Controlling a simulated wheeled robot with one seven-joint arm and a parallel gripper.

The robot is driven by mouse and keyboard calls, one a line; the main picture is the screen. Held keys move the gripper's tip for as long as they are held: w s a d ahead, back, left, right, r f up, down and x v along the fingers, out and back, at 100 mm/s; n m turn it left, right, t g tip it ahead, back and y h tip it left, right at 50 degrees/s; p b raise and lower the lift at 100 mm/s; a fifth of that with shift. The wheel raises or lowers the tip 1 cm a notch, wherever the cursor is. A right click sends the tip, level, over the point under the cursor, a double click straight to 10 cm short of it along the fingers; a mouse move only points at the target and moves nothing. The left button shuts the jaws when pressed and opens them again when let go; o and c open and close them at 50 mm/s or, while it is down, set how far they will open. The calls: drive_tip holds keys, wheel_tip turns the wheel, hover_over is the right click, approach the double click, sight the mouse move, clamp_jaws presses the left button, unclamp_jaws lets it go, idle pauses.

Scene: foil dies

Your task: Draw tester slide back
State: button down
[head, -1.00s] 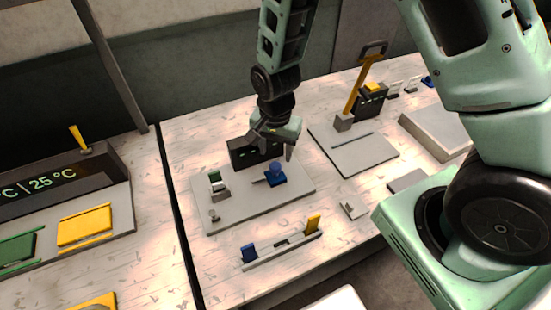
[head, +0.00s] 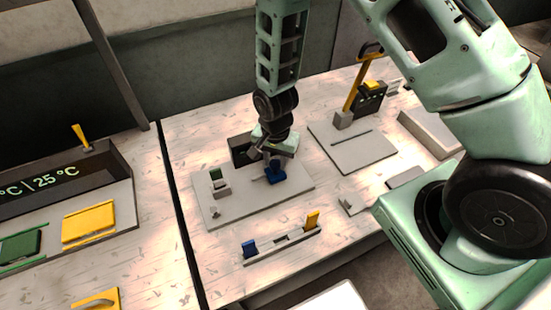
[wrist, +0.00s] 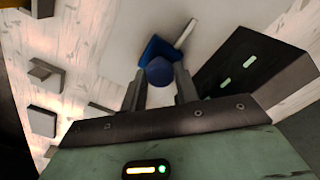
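The tester is a light grey plate (head: 240,205) with a dark display box (head: 241,150) at its back edge. Its slide is a blue block with a round blue knob (head: 275,173), and a thin light rod sticks out beside it. My gripper (head: 274,160) is right over the slide, pointing down. In the wrist view its two fingers (wrist: 160,84) stand apart on either side of the round blue knob (wrist: 160,71). A slim gap seems to show beside the knob, so the fingers look open around it. The box (wrist: 255,72) with green lights is to the right.
A small clamp with a green piece (head: 217,180) stands on the plate's left. A rail with blue and yellow ends (head: 282,243) lies in front. A press with a yellow lever (head: 357,90) stands behind right.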

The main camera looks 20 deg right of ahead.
drive_tip(key=shift+a+b, duration=0.4)
drive_tip(key=shift+a, duration=2.85)
drive_tip(key=c, duration=1.1)
unclamp_jaws()
drive_tip(key=shift+a, duration=0.1)
drive_tip(key=shift+o, duration=0.2)
drive_tip(key=shift+r, duration=0.1)
drive_tip(key=shift+r, duration=0.15)
wheel_tip(320, 180, up, 17)
drive_tip(key=b, duration=0.3)
drive_tip(key=shift+b, duration=0.3)
